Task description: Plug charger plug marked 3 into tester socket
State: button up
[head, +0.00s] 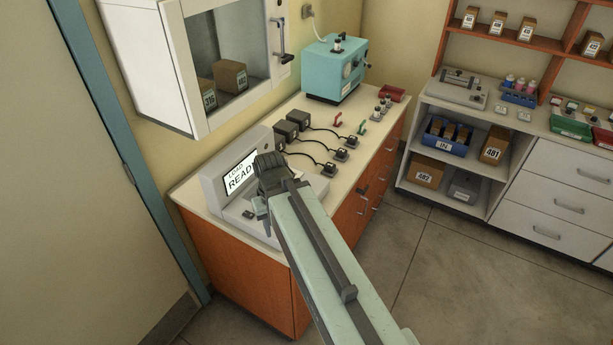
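The tester (212,188) is a pale box at the near left end of the counter. Its screen (241,173) reads "LOAD READY", partly covered by my gripper. Several dark charger blocks, including one at the back (299,117), stand along the wall behind it. Black cords run from them to dark plugs: a near plug (328,170), a middle plug (341,155) and a far plug (352,142). I cannot read their marks. My gripper (266,162) is in front of the tester, left of the plugs; its fingers are not clear. I cannot make out the tester socket.
The counter (377,146) has orange cabinet doors below. A teal machine (333,70), red and green clips and a red tray (391,93) are farther back. A wall cabinet (160,70) hangs above the left end. Floor (440,250) is clear at right.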

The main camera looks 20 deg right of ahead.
aim_at(351, 139)
jog(key=k, duration=0.3)
jog(key=z, duration=0.15)
jog(key=i, duration=0.45)
jog(key=z, duration=0.15)
jog(key=k, duration=0.5)
jog(key=z, duration=1.3)
jog(key=i, duration=2.25)
jog(key=u, duration=0.05)
